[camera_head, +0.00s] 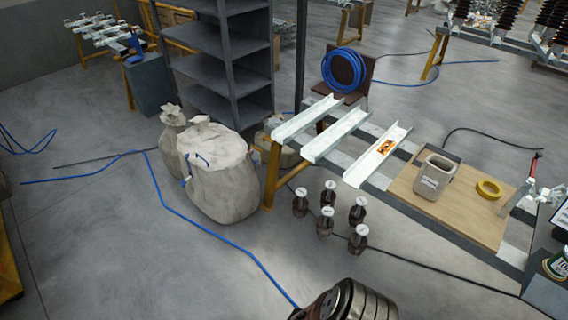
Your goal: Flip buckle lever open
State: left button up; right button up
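I cannot clearly pick out a buckle. A small upright lever with a red tip (535,163) stands at the right edge, by a pale metal fitting (522,197) at the end of the workbench. Whether this is the buckle lever, and whether it is open or shut, is too small to tell. Neither of my grippers shows in the head view.
The bench has a wooden board (445,211) with a grey canister (435,175) and yellow tape roll (489,188). White channel bars (378,155) lie to its left. Dark insulators (326,222), sacks (221,176) and a blue hose (207,229) occupy the floor. Left foreground is mostly clear.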

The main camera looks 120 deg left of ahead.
aim_at(183, 182)
jog(key=u, duration=5.05)
jog(key=k, duration=0.6)
jog(key=u, duration=0.65)
jog(key=i, duration=1.05)
jog(key=z, duration=1.1)
jog(key=i, duration=0.95)
jog(key=z, duration=0.9)
